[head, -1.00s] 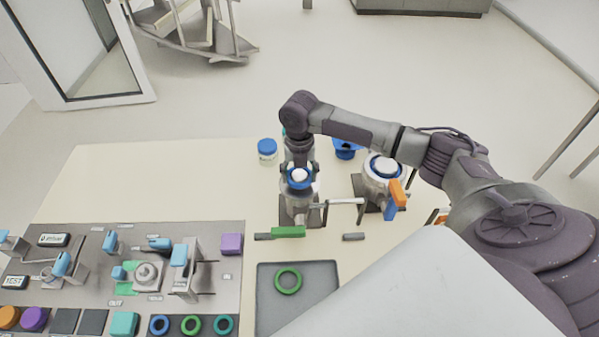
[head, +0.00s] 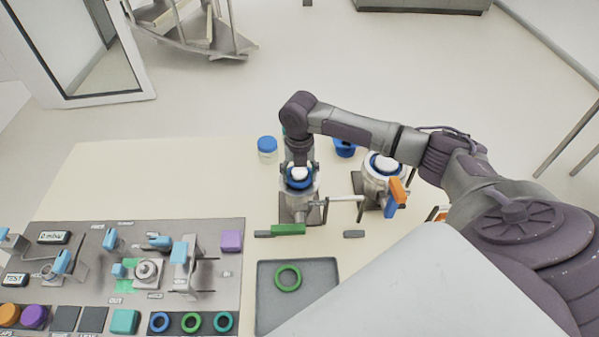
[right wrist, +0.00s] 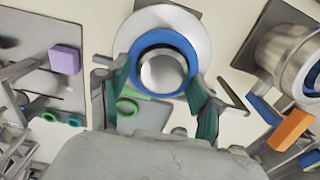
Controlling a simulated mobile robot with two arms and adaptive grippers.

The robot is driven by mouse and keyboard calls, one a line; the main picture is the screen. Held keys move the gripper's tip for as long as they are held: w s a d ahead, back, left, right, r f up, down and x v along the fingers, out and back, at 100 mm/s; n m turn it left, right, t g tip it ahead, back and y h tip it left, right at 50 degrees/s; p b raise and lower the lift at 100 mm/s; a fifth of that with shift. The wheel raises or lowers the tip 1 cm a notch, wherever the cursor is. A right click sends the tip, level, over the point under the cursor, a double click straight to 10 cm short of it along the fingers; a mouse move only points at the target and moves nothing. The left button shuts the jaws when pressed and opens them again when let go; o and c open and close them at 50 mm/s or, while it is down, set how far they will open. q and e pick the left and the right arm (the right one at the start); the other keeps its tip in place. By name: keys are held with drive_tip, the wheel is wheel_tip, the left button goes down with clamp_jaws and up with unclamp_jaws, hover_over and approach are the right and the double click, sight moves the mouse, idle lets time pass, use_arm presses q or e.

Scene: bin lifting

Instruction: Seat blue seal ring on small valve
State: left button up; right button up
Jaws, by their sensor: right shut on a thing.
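The small valve (head: 297,207) stands upright on the table, a silver body with a pale rounded top and a side handle. The blue seal ring (head: 299,184) is level and encircles the valve's top; it also shows in the right wrist view (right wrist: 163,38), around the shiny dome. My right gripper (head: 299,172) is above the valve, pointing down. In the right wrist view its teal-padded fingers (right wrist: 160,76) are shut on the ring from both sides. Whether the ring's underside touches the valve is hidden. My left gripper is not in view.
A larger valve (head: 369,186) with a blue ring and orange handle stands close at right. A grey tray (head: 265,300) with a green ring (head: 288,278) lies in front. A fixture panel (head: 70,288) fills the left front. A blue-lidded jar (head: 267,150) stands behind.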

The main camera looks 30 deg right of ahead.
drive_tip(key=shift+f, duration=0.3)
drive_tip(key=o, duration=1.1)
drive_tip(key=shift+o, duration=0.2)
drive_tip(key=shift+r, duration=4.25)
